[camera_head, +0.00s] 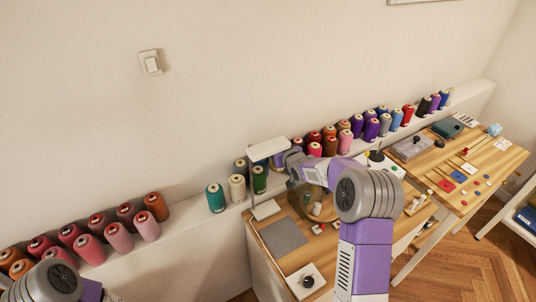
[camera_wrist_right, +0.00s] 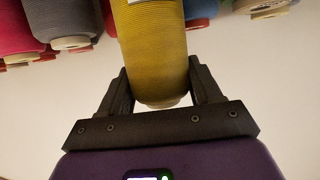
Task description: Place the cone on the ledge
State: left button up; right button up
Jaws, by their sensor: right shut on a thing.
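A yellow cone of thread (camera_wrist_right: 155,45) fills the middle of the right wrist view. My right gripper (camera_wrist_right: 160,82) is shut on it, one dark finger on each side. In the head view my right arm reaches over the desk toward the ledge, and its own links hide the gripper and the held cone. The white ledge (camera_head: 183,222) runs along the wall and bears upright cones in several colours. Other cones show at the top of the right wrist view, including a grey cone (camera_wrist_right: 62,22). My left arm shows at the lower left; its gripper is outside the view.
Pink and red cones (camera_head: 118,238) stand on the ledge at left; teal (camera_head: 215,198), cream (camera_head: 237,188) and green cones stand near the middle. Bare ledge lies between these groups. A white desk lamp (camera_head: 268,149) stands close to my right arm. The desk holds a grey mat (camera_head: 283,238).

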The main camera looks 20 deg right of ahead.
jog(key=shift+s+f+b, duration=0.2)
jog(key=shift+f+b, duration=0.15)
jog(key=shift+f, duration=0.3)
jog(key=shift+s+f+b, duration=0.15)
jog(key=shift+f+b, duration=0.15)
jog(key=shift+f, duration=0.3)
notch_tip(320, 180, down, 4)
jog(key=shift+b, duration=1.05)
jog(key=shift+s+f, duration=0.1)
jog(key=shift+f, duration=0.2)
jog(key=shift+w, duration=0.2)
jog(key=o, duration=1.2)
jog(key=shift+c, duration=0.2)
